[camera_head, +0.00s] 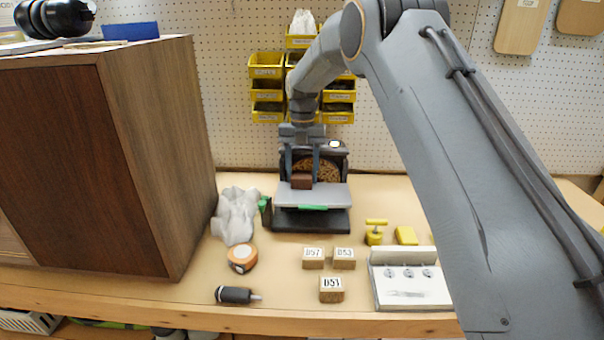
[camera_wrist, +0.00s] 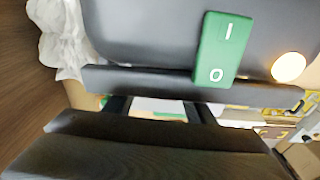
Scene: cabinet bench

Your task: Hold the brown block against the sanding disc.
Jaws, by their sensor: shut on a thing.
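My gripper (camera_head: 302,172) reaches down from above and is shut on the brown block (camera_head: 301,182). The block is low over the work table, in front of the left part of the disc; I cannot tell whether it touches the disc. A green switch marked I and O (camera_wrist: 219,48) and a round pale lamp (camera_wrist: 288,67) show in the wrist view. The block is not clearly visible there.
A wooden cabinet (camera_head: 150,150) stands close on the left, with a crumpled grey cloth (camera_head: 235,215) beside it. Yellow bins (camera_head: 267,90) hang behind.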

